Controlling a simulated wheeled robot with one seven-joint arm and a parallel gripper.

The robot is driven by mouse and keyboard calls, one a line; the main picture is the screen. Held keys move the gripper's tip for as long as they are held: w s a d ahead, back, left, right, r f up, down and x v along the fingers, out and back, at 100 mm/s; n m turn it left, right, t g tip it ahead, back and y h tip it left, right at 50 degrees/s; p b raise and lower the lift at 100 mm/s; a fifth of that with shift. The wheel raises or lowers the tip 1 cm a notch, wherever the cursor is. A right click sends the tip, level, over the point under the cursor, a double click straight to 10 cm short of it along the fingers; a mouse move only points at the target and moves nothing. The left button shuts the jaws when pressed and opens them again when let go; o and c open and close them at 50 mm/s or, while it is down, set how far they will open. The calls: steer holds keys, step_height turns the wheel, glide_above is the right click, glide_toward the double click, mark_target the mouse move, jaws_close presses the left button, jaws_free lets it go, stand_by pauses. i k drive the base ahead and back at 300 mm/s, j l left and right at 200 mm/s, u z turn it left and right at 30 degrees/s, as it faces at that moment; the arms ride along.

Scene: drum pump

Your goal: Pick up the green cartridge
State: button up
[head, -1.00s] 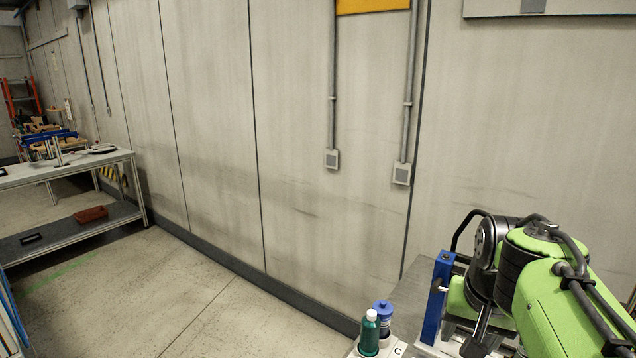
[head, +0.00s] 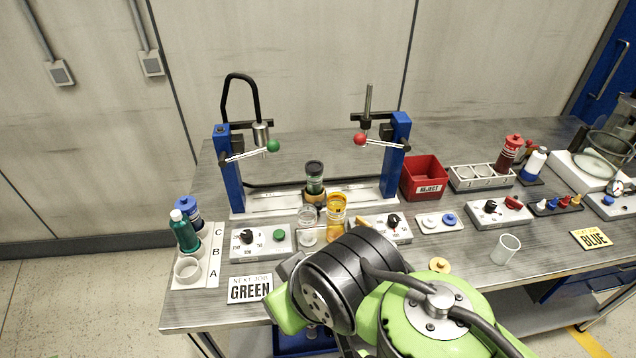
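A green cartridge (head: 185,233) with a white cap stands in the left rack (head: 207,270), at about the B label. A blue-capped cartridge (head: 190,212) stands just behind it, near C. The ring holder (head: 187,269) at A, in front, looks empty. A dark green, black-capped vessel (head: 315,180) stands between the two blue posts. My arm covers the front middle of the bench, to the right of the rack. My gripper cannot be made out; it is hidden behind the arm or out of frame.
A card (head: 249,289) reading "NEXT JOB GREEN" lies right of the rack. A control box (head: 262,243), an amber vessel (head: 337,215) and the left blue post (head: 228,170) stand nearby. A red reject bin (head: 424,178) is farther right. Floor is clear left of the bench.

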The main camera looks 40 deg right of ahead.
mark_target(314, 169)
steer(key=z, duration=1)
